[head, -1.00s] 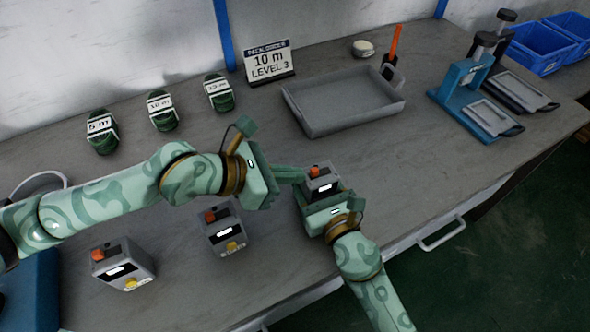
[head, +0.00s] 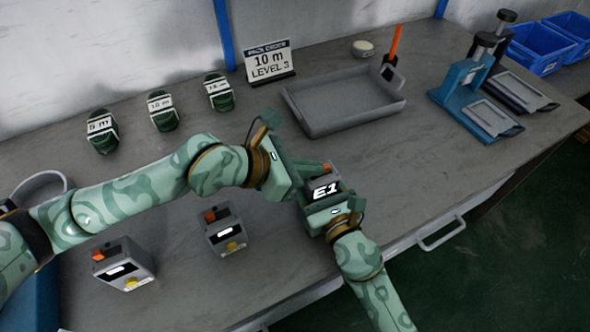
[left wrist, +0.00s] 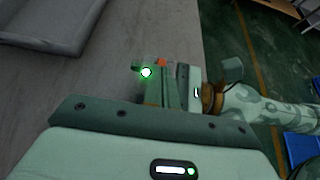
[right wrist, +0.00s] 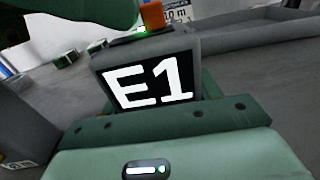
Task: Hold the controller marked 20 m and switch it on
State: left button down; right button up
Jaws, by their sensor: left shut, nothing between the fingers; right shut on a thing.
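The held controller (head: 322,182) is a grey box in my right gripper (head: 318,200), which is shut on it near the table's front edge. Its display reads E1, large and white in the right wrist view (right wrist: 150,82). An orange switch (right wrist: 152,15) sits on its top, with a green light beside it. The 20 m mark cannot be read here. My left gripper (head: 305,168) is shut and empty, its fingertips at the top of the controller by the switch. In the left wrist view the green light (left wrist: 146,72) glows at the fingertips.
Two other controllers (head: 226,229) (head: 125,264) stand at front left. A sign (head: 269,62) reads 10 m LEVEL 3. A grey tray (head: 345,123) lies behind my grippers; a blue press (head: 468,85) stands right.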

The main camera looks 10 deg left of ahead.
jog(key=shift+a, duration=0.15)
pick_arm(q)
jog(key=a+f+v, duration=0.1)
jog(key=v, duration=1.2)
jog(key=shift+s+f, duration=0.25)
jog(key=shift+s, duration=0.1)
jog(key=shift+a, duration=0.1)
pick_arm(e)
jog(key=o, duration=1.1)
